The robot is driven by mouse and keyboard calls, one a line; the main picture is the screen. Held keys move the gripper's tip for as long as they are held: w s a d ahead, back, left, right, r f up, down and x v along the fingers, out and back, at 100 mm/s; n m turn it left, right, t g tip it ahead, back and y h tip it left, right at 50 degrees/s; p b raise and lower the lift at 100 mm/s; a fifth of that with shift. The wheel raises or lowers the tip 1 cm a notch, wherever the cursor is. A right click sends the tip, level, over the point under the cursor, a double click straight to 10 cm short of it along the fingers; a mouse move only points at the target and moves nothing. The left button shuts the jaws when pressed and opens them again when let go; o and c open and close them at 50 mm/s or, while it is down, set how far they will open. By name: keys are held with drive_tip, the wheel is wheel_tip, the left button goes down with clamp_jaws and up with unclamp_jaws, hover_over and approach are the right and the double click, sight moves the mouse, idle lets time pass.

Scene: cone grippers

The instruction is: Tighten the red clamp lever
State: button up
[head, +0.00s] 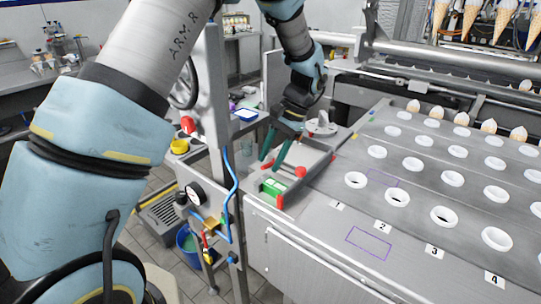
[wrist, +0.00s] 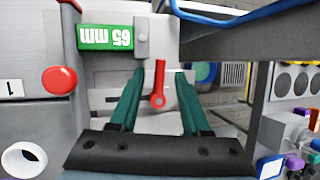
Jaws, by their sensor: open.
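The red clamp lever (wrist: 157,83) shows in the wrist view, with a round pivot at its lower end. It stands nearly upright in the picture, between my gripper's two teal fingers. My gripper (wrist: 158,73) is open, with a visible gap on each side of the lever; I cannot tell how far the fingertips reach to its depth. In the head view my gripper (head: 272,163) points down at the near left corner of the steel machine table, and its fingers largely hide the lever there.
A green "65 mm" label (wrist: 105,37) and a round red knob (wrist: 58,80) sit beside the lever. White cups (head: 397,197) fill the steel table to the right. A post with a blue hose (head: 230,180) and a gauge (head: 195,194) stands left of the clamp.

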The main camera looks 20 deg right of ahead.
drive_tip(key=shift+a+f, duration=0.1)
drive_tip(key=shift+f, duration=0.15)
clamp_jaws()
idle(0.5)
